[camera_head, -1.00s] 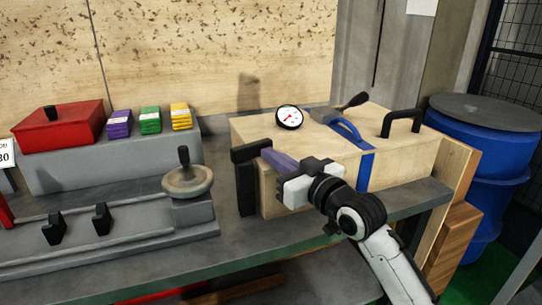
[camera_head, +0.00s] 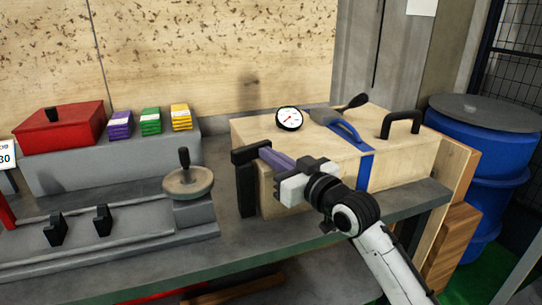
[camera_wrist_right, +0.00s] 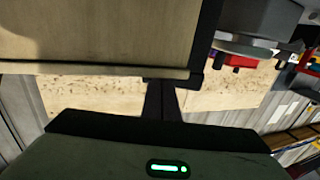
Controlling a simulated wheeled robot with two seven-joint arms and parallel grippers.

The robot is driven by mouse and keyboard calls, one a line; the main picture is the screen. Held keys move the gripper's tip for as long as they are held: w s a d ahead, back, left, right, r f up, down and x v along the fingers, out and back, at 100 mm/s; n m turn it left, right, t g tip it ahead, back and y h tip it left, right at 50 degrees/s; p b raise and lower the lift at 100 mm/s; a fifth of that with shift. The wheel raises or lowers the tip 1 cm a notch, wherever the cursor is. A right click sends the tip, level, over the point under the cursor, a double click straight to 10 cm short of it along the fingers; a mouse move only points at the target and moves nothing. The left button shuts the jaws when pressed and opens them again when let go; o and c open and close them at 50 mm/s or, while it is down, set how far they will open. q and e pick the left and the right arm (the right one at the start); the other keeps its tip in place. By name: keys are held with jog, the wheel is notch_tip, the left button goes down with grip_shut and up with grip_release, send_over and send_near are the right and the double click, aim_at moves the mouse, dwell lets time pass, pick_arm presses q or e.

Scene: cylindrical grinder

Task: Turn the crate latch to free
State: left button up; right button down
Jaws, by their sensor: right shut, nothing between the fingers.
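The wooden crate (camera_head: 315,165) stands on the bench, a blue strap (camera_head: 366,170) down its front. I cannot tell which of these is the latch. My left gripper is not in view.
The grinder's handwheel (camera_head: 188,182) stands to the left. A blue barrel (camera_head: 485,150) is at the right.

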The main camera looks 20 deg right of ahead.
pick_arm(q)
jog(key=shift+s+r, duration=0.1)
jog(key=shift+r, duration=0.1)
pick_arm(e)
jog(key=shift+w+d, duration=0.1)
jog(key=shift+w, duration=0.1)
jog(key=shift+w+d+r+p, duration=0.15)
jog(key=shift+w+p, duration=0.1)
jog(key=shift+p, duration=0.5)
jog(key=shift+w+d+p, duration=0.1)
jog(key=shift+w+p, duration=0.55)
jog(key=shift+p, duration=0.2)
jog(key=shift+w+p, duration=0.55)
jog(key=shift+w, duration=0.05)
jog(key=shift+w+p, duration=0.3)
jog(key=shift+w, duration=0.05)
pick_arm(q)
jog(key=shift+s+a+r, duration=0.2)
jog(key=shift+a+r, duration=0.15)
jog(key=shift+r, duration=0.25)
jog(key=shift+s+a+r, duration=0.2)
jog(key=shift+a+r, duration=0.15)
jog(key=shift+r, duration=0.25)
pick_arm(e)
jog(key=shift+w, duration=0.1)
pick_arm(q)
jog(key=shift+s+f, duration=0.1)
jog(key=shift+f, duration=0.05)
